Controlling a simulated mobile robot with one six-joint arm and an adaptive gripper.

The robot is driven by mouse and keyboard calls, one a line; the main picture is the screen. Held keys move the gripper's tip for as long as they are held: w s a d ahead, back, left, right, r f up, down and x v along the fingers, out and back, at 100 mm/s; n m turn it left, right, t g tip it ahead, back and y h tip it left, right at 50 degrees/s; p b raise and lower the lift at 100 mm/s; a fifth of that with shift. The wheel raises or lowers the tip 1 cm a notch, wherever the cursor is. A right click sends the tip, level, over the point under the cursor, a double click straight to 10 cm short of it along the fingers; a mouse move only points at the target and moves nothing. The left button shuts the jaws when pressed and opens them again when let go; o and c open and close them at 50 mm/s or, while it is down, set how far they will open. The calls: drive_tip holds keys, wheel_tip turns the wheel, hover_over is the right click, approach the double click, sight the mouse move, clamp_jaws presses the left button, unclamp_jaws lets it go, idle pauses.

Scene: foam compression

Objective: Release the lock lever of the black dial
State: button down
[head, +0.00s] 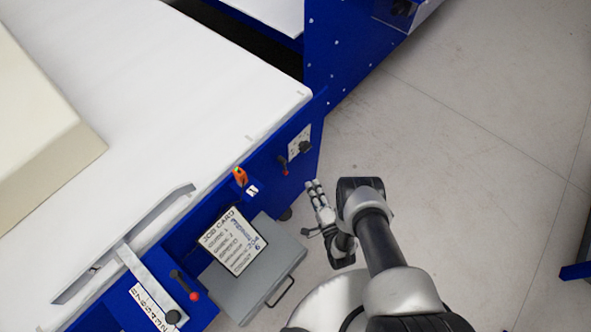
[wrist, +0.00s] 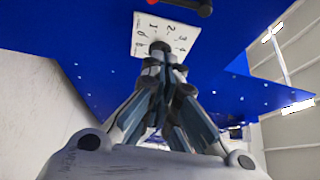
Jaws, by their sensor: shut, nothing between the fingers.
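In the head view, a black dial (head: 305,147) sits on a white plate on the blue side panel. A small black lever with a red end (head: 284,167) is just left of it. In the wrist view, the numbered plate (wrist: 143,36) is ahead, with the black dial (wrist: 159,47) partly hidden behind my fingertips. Part of the lever (wrist: 190,5), dark with a bit of red, shows at the top edge. My gripper (head: 313,185) is shut and empty, in front of the panel; it also shows in the wrist view (wrist: 158,66). I cannot tell whether it touches the dial.
A grey box with a job card (head: 232,241) and a handle stands out from the panel. An orange switch (head: 240,176) is between it and the dial. The floor (head: 470,130) at right is clear.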

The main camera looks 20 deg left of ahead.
drive_tip(key=w+a+b, duration=0.4)
drive_tip(key=a, duration=0.4)
drive_tip(key=shift+w+a, duration=0.15)
drive_tip(key=shift+w, duration=0.25)
idle(0.5)
drive_tip(key=shift+s+m+g+h+p, duration=0.2)
drive_tip(key=shift+m+g+h+p, duration=0.15)
drive_tip(key=shift+m, duration=0.25)
